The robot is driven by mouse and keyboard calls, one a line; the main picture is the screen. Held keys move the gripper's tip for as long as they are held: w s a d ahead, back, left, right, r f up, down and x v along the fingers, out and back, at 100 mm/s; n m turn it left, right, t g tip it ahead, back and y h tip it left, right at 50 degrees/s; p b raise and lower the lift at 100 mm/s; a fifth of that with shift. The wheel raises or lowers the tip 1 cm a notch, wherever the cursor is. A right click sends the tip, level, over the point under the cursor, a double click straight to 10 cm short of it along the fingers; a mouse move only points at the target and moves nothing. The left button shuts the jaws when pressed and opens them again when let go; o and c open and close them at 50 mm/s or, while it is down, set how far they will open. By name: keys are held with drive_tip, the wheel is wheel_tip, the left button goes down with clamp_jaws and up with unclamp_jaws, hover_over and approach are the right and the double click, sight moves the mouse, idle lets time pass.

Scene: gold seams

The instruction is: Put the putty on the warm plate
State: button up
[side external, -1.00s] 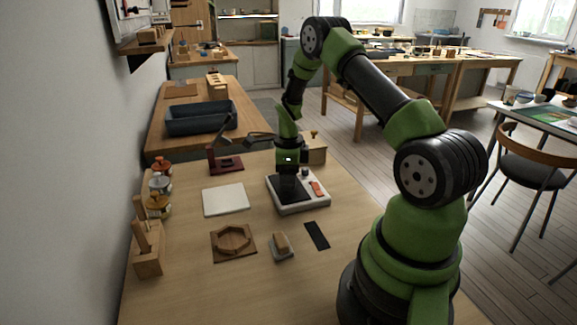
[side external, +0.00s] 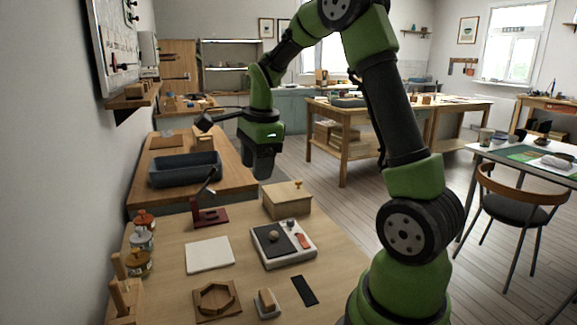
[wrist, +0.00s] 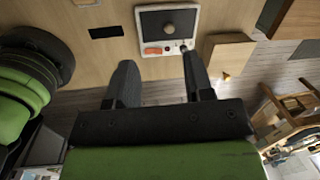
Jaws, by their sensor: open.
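The warm plate (side external: 297,254) is a pale, flat box with a dark square top and an orange-red part at one side. A small round grey-brown lump, which looks like the putty (side external: 274,236), rests on the dark top. In the wrist view the putty (wrist: 169,29) sits near the middle of the dark surface of the warm plate (wrist: 193,20). My gripper (side external: 264,176) hangs above and behind the plate, clear of it. In the wrist view its two fingers (wrist: 160,62) are spread apart with nothing between them.
A wooden box with a knob (side external: 288,200) stands just behind the plate. A white tile (side external: 209,256), a maroon stand (side external: 210,217), a hexagonal wooden tray (side external: 216,301), a small block (side external: 267,302) and a black strip (side external: 305,290) lie around. Jars (side external: 140,240) line the left edge.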

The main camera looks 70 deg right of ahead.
drive_tip(key=s+a+r+n+t, duration=0.3)
drive_tip(key=s+a+r+n, duration=0.3)
drive_tip(key=a+r+n, duration=0.3)
drive_tip(key=s+a+n+t+y, duration=0.2)
drive_tip(key=s+a+n, duration=0.6)
drive_tip(key=n, duration=0.4)
drive_tip(key=shift+s+f, duration=0.35)
drive_tip(key=shift+s, duration=0.05)
